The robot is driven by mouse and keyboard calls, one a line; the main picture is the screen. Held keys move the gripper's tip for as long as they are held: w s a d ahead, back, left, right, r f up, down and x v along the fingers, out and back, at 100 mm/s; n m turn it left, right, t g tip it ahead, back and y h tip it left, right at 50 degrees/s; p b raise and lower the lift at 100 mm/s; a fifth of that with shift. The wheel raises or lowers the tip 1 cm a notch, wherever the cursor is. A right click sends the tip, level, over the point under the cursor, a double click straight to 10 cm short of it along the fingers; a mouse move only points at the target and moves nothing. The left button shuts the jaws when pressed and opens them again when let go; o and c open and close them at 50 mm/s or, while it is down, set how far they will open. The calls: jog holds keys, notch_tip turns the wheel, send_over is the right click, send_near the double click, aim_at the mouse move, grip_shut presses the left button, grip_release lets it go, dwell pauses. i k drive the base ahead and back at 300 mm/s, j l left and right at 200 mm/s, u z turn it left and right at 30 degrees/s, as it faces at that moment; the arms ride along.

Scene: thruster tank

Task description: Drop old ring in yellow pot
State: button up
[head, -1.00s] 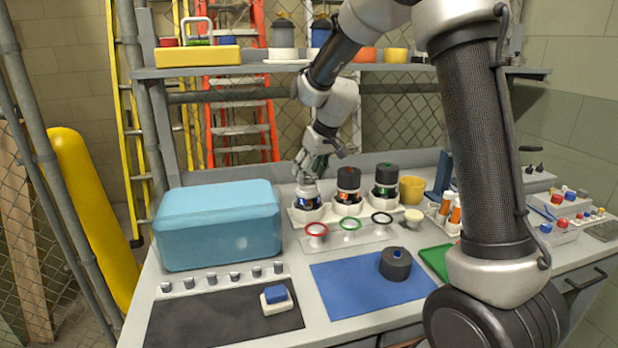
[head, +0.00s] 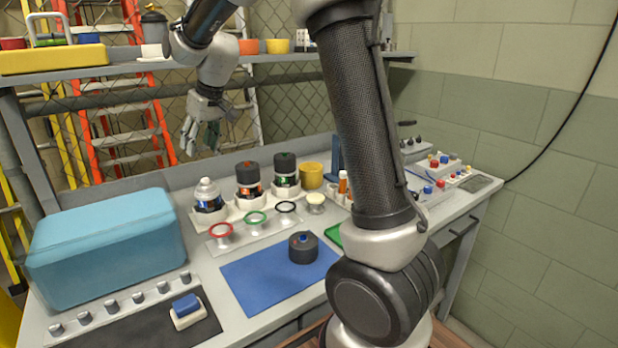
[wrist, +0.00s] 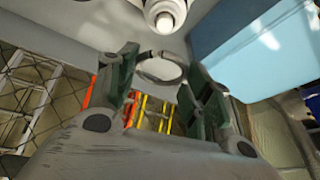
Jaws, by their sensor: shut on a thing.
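My gripper (head: 203,138) is raised above the back of the bench, up and behind the white-topped bottle (head: 207,195). In the wrist view the two green fingers (wrist: 160,75) are shut on a thin greyish ring (wrist: 163,68), which hangs between their tips. The ring cannot be made out in the head view. The bottle's white top (wrist: 165,14) shows beyond the ring, apart from it. A yellow pot (head: 312,175) stands on the bench, right of the dark-capped bottles. Another yellow pot (head: 278,46) is on the shelf. The inside of the bench pot is hidden.
Red (head: 221,231), green (head: 256,218) and black (head: 287,207) rings sit on a stand before the bottles. A blue box (head: 105,250) is at left. A dark round part (head: 303,247) rests on a blue mat (head: 262,282). The shelf (head: 130,66) runs behind my arm.

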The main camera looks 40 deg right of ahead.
aim_at(310, 183)
jog(key=l, duration=1.9)
